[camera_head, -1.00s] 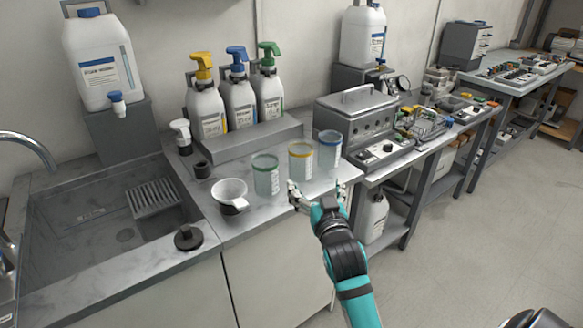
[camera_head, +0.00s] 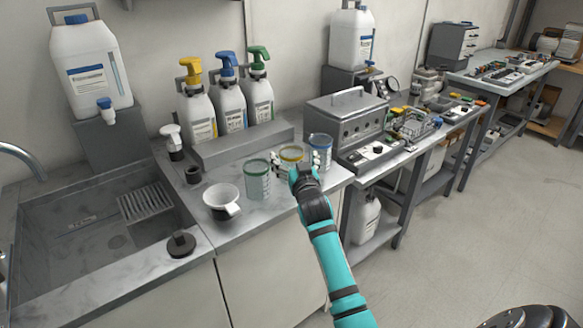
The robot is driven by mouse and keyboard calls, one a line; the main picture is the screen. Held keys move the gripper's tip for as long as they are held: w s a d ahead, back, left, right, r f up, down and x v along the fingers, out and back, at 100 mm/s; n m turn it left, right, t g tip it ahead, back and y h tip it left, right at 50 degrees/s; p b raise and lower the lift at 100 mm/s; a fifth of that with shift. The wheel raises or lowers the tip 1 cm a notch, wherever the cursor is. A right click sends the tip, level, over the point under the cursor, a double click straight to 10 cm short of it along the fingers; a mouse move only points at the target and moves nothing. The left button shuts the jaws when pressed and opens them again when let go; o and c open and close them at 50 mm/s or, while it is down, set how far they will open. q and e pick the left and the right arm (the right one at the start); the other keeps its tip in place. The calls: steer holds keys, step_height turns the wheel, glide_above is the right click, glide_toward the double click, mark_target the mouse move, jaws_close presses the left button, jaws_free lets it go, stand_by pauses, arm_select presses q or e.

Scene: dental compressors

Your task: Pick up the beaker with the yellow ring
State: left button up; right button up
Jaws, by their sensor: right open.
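The beaker with the yellow ring (camera_head: 291,153) stands on the counter, between a green-ringed beaker (camera_head: 257,180) on its left and a blue-ringed beaker (camera_head: 320,152) on its right. My right gripper (camera_head: 294,166) is open and right in front of the yellow-ringed beaker, its fingers spread to either side. The gripper hides the lower part of that beaker, so I cannot tell whether the fingers touch it. My left gripper is not in view.
Several spray bottles (camera_head: 229,100) stand on a grey ledge (camera_head: 240,145) behind. A metal box (camera_head: 346,119) is to the right. The sink (camera_head: 85,235) is at the left.

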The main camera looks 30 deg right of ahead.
mark_target(289, 148)
steer(key=x, duration=0.3)
steer(key=shift+w+f, duration=0.25)
steer(key=shift+w, duration=0.05)
steer(key=c, duration=1.1)
